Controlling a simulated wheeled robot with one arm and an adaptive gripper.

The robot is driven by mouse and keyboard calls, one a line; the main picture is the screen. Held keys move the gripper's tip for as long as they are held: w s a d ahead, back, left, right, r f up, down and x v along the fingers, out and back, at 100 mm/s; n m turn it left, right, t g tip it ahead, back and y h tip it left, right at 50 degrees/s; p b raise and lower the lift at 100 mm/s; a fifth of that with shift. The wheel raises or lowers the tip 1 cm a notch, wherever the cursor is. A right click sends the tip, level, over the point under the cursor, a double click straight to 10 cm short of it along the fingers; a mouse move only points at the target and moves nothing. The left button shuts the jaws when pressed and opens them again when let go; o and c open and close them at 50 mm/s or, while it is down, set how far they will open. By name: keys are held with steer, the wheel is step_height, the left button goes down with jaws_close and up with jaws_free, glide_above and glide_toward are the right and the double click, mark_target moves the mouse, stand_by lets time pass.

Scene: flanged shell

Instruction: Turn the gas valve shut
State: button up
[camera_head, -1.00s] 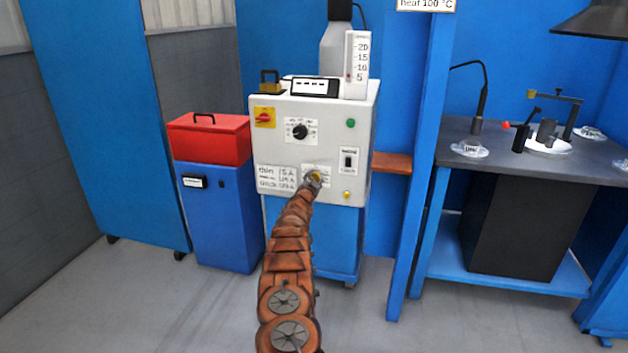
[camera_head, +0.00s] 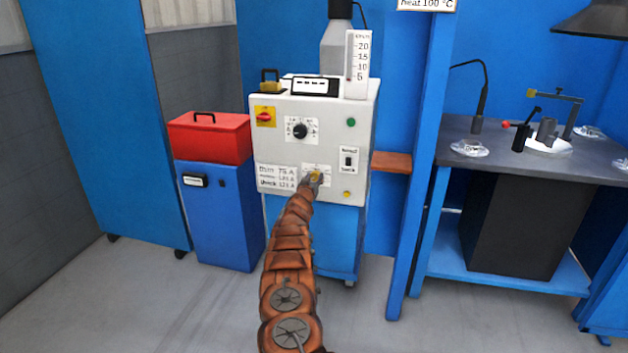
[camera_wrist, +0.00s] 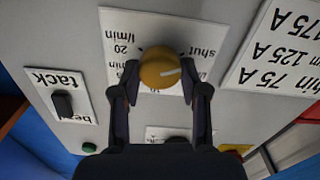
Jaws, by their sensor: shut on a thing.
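The gas valve is a round yellow knob (camera_wrist: 162,68) with a pale pointer line, on a white plate marked "l/min", "20" and "shut". The wrist view shows it upside down, and the line points toward the side with the word "shut", short of telling exactly which mark. My gripper (camera_wrist: 160,88) has one finger on each side of the knob and is shut on it. In the head view the knob (camera_head: 315,176) sits low on the front of the white machine (camera_head: 335,135), with my gripper (camera_head: 312,182) at it, partly hiding the plate.
The machine front also has a black dial (camera_head: 300,131), a red switch (camera_head: 264,116), a toggle switch (camera_head: 348,161) and a green button (camera_head: 351,122). A red toolbox (camera_head: 209,140) on a blue cabinet stands left. A blue post (camera_head: 415,180) and a workbench (camera_head: 590,163) stand right.

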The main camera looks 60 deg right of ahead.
steer(key=shift+n, duration=0.5)
steer(key=o, duration=1.1)
steer(key=shift+o, duration=0.2)
steer(key=shift+a, duration=0.1)
steer(key=v, duration=1.2)
stand_by(0.3)
steer(key=shift+s, duration=0.1)
stand_by(0.5)
